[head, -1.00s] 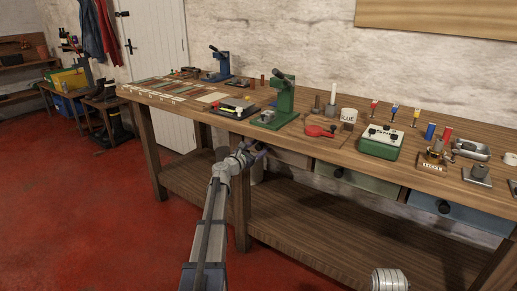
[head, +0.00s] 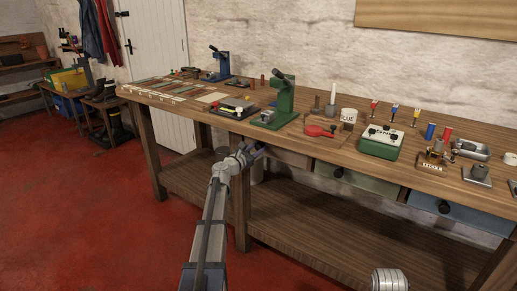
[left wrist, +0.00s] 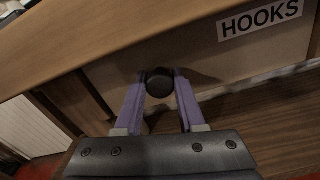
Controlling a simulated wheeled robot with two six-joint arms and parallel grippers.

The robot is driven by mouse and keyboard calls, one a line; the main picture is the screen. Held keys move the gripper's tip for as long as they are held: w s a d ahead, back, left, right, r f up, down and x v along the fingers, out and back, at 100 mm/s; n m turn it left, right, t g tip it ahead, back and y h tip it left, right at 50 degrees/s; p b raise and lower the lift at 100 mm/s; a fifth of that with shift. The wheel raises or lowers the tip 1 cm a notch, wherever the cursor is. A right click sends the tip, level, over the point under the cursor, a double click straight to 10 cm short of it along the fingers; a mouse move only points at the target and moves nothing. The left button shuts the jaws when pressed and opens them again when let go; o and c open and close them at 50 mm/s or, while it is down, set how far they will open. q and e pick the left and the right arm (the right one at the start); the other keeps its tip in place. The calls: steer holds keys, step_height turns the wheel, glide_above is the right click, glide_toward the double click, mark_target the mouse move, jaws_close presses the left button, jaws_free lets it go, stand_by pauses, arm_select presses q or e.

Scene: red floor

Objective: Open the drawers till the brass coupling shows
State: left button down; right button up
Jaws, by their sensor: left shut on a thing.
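My left gripper (head: 254,150) is under the front edge of the bench, at the wooden drawer (head: 291,158). In the left wrist view its purple fingers (left wrist: 159,80) are shut on a dark round knob (left wrist: 159,87). That drawer's front (left wrist: 215,62) carries a label reading HOOKS (left wrist: 260,19). To its right are a green drawer (head: 372,184) and a blue drawer (head: 470,218), each with a dark knob. All three fronts look closed, and their insides are hidden. My right gripper is not in view.
A lower shelf (head: 300,225) runs beneath. The red floor (head: 110,220) at left is clear.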

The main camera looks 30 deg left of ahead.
arm_select(q)
steer(key=shift+s, duration=0.15)
stand_by(0.7)
steer(key=s+a, duration=0.1)
steer(key=s, duration=2.2)
steer(key=shift+s+a, duration=0.3)
steer(key=shift+a, duration=0.1)
steer(key=c, duration=0.5)
jaws_free()
steer(key=s, duration=0.7)
steer(key=shift+s+a, duration=0.3)
steer(key=shift+s, duration=0.1)
